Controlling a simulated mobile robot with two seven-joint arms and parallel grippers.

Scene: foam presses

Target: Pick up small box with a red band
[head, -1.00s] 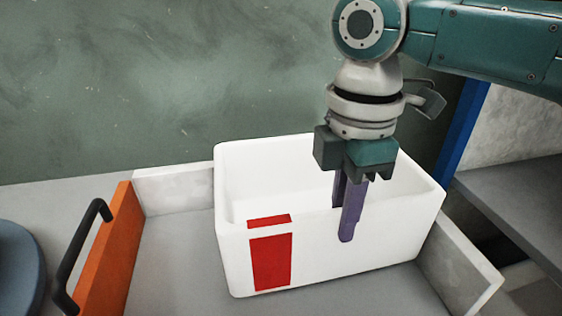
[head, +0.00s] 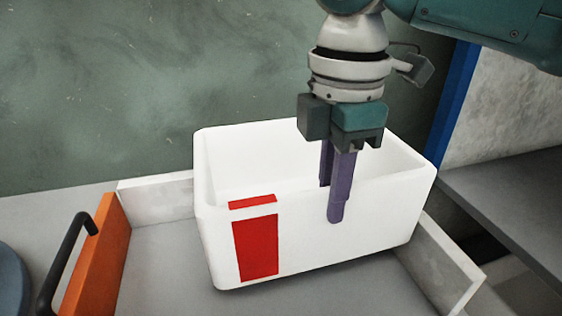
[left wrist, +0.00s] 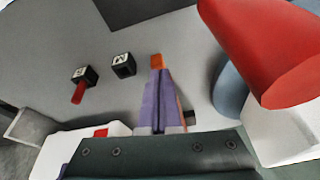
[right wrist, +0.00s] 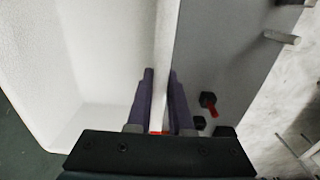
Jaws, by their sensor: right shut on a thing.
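The small white open-topped box with a red band (head: 300,250) is in the head view, slightly tilted over the tray. My right gripper (head: 338,200) is shut on its near wall, one finger inside and one outside. The right wrist view shows the purple fingers (right wrist: 158,95) on both sides of the box wall (right wrist: 95,60). The box seems raised off the tray floor. My left gripper (left wrist: 158,100) shows only in the left wrist view, with its purple fingers together and nothing seen between them.
A tray with an orange side (head: 100,245), a dark handle (head: 68,250) and low pale walls lies under the box. A blue post (head: 455,110) and grey shelf (head: 510,205) stand at right. The left wrist view shows black cubes (left wrist: 123,65) and a large red shape (left wrist: 265,50).

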